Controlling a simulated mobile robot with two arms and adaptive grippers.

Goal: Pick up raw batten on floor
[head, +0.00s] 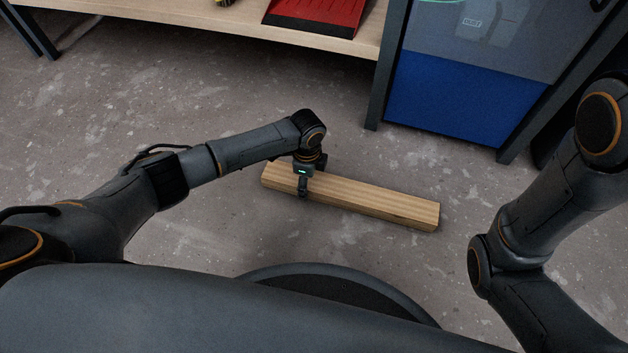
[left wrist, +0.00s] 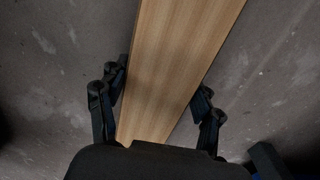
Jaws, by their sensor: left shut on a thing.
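The raw batten (head: 375,202) is a long bar of bare, light wood on the grey floor in the head view. It runs from left to lower right. My left gripper (head: 303,188) is over its left part, pointing down, with a finger on each side of it, and is shut on it. In the left wrist view the batten (left wrist: 180,65) passes between the two fingers of my left gripper (left wrist: 160,112). I cannot tell whether the batten is clear of the floor. My right arm is at the right of the head view, but its gripper is out of view.
A wooden shelf or bench (head: 230,22) stands behind, with a red tray-like object (head: 318,14) on it. A dark-framed unit with a blue lower panel (head: 450,102) stands at the back right, close behind the batten. The floor left of the batten (head: 130,95) is clear.

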